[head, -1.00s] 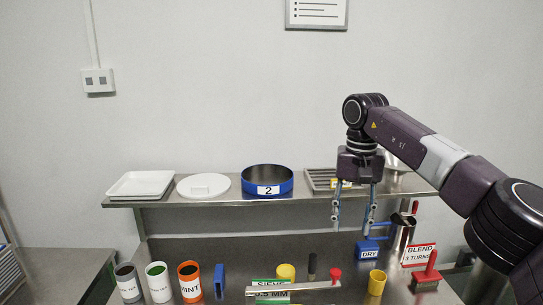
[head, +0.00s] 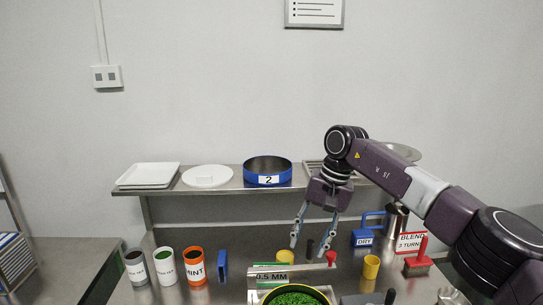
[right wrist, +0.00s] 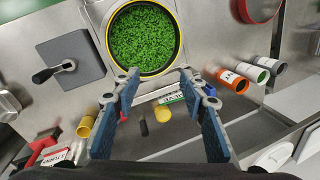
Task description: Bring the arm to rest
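My right gripper (head: 308,249) hangs pointing down over the back part of the steel worktop, in front of the shelf. Its two fingers are spread and nothing is between them. It also shows in the right wrist view (right wrist: 158,84), with the fingers apart on either side of the 0.5 mm sieve sign (right wrist: 172,98). A yellow-rimmed round sieve (right wrist: 180,45) full of green leaf bits lies beyond the fingertips there. It also shows at the bottom edge of the head view (head: 328,297). My left gripper is not in view.
The shelf (head: 225,190) holds a blue sieve marked 2 (head: 268,171).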

